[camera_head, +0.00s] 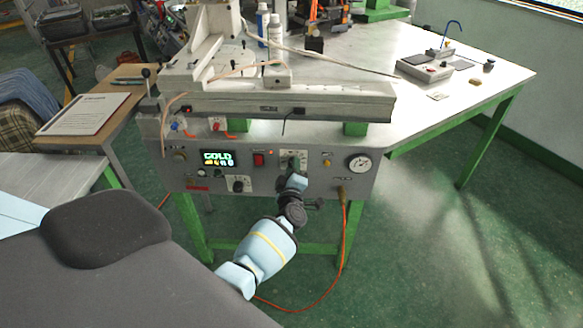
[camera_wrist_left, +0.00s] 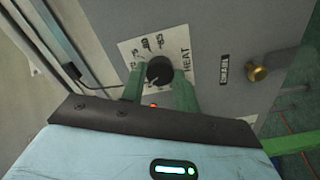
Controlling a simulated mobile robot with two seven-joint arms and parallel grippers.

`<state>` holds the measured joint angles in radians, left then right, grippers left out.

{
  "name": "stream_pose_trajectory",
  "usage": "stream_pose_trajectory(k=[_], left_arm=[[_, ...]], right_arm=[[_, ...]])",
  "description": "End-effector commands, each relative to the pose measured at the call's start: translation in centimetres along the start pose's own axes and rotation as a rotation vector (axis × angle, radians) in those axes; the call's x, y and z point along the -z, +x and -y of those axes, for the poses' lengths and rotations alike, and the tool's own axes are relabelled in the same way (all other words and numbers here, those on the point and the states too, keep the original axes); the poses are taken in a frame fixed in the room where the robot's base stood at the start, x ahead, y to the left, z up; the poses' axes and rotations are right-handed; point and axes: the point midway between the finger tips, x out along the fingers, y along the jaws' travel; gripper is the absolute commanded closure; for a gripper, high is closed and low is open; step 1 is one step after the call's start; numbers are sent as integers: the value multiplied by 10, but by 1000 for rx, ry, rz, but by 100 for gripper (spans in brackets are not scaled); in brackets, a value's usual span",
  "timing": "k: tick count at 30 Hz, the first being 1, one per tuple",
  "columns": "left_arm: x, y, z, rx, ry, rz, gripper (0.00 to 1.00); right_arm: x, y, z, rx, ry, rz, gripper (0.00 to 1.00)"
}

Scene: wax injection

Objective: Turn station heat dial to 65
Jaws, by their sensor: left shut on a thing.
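The station's front panel (camera_head: 330,188) is grey, with a display (camera_head: 217,158) that reads GOLD. The heat dial is a round black knob (camera_wrist_left: 158,69) on a white plate (camera_wrist_left: 143,44) marked HEAT with a number scale, partly covered by my gripper. The plate also shows in the head view (camera_head: 294,155). My left gripper (camera_wrist_left: 159,88) is shut on the knob, one green finger on each side. In the head view the gripper (camera_head: 293,174) reaches the panel from below. I cannot tell surely where the knob points. My right gripper is out of view.
A second dial (camera_head: 239,184), a red switch (camera_head: 258,160) and a pressure gauge (camera_head: 360,163) sit on the same panel. A brass fitting (camera_wrist_left: 257,74) with an orange hose is right of the heat dial. The station's table (camera_head: 440,105) extends to the right.

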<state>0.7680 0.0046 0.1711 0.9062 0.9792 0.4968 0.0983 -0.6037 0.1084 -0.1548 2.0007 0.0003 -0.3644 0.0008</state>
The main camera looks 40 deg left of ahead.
Motion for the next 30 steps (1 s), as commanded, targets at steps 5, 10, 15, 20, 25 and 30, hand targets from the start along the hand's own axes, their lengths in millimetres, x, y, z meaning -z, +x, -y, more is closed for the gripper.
stream_pose_trajectory(k=[5, 10, 15, 20, 25, 30], left_arm=[[0, 0, -1, 0, 109, 0, 92], [-1, 0, 0, 1, 182, 1, 92], [0, 0, 0, 1, 220, 0, 92], [0, 0, 0, 1, 233, 0, 92], [0, 0, 1, 1, 234, 0, 92], [0, 0, 1, 1, 233, 0, 68]], right_arm=[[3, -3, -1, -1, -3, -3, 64], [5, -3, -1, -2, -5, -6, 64], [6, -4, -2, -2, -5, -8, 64], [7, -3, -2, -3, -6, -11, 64], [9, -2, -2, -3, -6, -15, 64], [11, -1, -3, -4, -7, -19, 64]])
